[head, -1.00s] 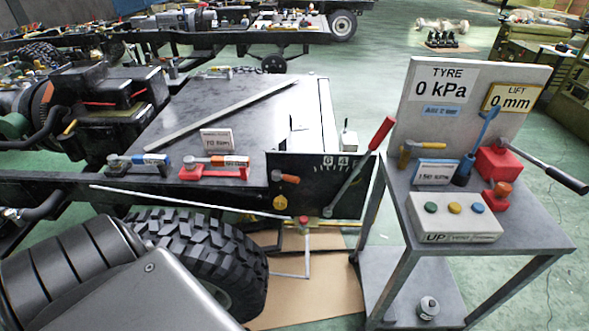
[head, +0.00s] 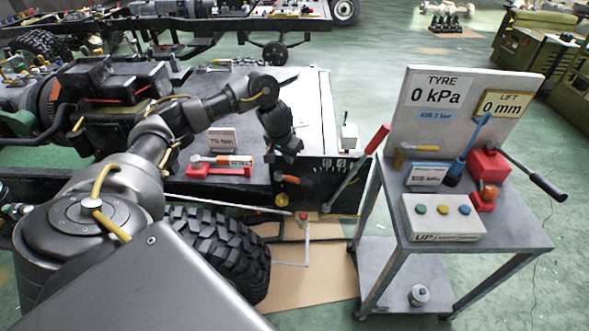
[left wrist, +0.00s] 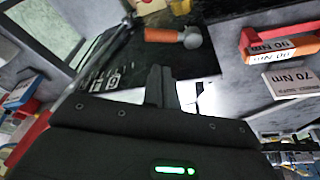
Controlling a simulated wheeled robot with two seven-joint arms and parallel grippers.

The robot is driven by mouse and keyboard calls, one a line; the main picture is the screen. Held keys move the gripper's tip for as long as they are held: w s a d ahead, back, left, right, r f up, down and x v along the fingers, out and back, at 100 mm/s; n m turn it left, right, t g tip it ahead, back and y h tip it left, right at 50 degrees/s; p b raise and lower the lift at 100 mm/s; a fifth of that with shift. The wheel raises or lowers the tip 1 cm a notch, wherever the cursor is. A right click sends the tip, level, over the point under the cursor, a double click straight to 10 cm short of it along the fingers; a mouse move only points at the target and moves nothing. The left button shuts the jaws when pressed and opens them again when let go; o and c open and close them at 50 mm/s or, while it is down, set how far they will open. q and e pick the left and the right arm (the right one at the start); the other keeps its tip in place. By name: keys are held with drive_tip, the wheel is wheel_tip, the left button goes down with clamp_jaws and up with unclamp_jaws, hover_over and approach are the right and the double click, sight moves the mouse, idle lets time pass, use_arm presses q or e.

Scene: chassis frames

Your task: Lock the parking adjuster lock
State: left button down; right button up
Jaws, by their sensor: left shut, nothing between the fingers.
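A black upright panel (head: 325,185) with a white number scale stands at the corner of the grey bench. A small orange-handled lever (head: 288,179) with a grey round pivot is on its face; I take it for the adjuster lock. It also shows in the left wrist view (left wrist: 168,35), beyond my fingers and apart from them. A long lever (head: 358,168) with a red grip rises beside the panel. My left gripper (head: 290,150) is just above the orange-handled lever, pointing down, shut and empty. My right gripper is not in view.
A yellow knob (head: 281,201) sits low on the panel. A red torque wrench holder (head: 220,171) and a 70 Nm sign (head: 222,138) are left of my gripper. A grey cart (head: 470,240) with buttons stands at right. A tyre (head: 215,245) is below.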

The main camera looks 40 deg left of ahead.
sight(295, 173)
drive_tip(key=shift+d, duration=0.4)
